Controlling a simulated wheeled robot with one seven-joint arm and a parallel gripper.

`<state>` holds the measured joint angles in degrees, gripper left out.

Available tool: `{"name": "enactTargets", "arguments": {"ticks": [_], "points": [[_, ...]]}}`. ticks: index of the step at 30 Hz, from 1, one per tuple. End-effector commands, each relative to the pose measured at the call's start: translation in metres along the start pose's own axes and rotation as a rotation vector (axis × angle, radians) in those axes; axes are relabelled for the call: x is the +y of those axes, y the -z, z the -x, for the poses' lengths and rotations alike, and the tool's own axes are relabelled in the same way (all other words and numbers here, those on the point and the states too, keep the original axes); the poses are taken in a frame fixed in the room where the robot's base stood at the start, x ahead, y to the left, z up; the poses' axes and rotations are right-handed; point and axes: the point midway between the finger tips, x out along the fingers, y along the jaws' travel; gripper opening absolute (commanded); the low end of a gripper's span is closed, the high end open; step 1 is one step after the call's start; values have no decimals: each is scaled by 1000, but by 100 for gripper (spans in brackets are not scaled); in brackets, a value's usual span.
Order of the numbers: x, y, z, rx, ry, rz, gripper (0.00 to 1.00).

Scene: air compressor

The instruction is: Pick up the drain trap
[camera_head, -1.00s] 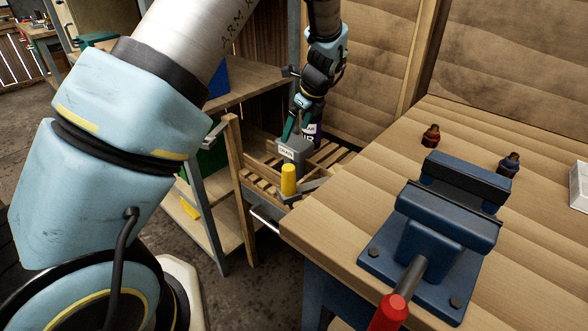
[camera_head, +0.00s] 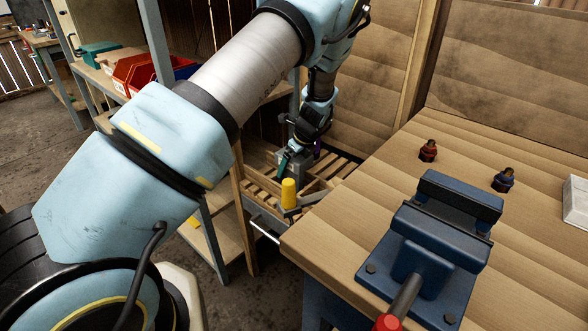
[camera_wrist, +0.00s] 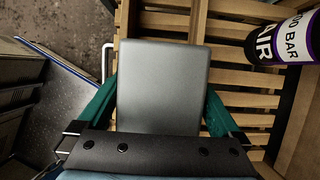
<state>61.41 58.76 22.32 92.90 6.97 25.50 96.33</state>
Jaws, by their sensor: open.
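The drain trap, which I take to be the grey block (camera_head: 292,160), sits at the slatted wooden crate behind the yellow-topped part. In the wrist view its flat grey top (camera_wrist: 162,75) fills the middle, between the two teal fingers. My gripper (camera_wrist: 160,100) is open, with one finger on each side of the block. The head view shows my gripper (camera_head: 287,163) low over the block, partly hiding it. I cannot tell whether the fingers touch its sides.
Wooden slats (camera_wrist: 250,80) lie around. A workbench with a blue vise (camera_head: 436,235) and two small fittings is at right.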

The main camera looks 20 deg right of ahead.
Motion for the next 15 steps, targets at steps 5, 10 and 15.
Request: {"name": "enactTargets", "arguments": {"ticks": [5,10,15], "points": [[0,0,-3,0,1,0,100],[0,0,-3,0,1,0,91],[0,0,-3,0,1,0,72]]}}
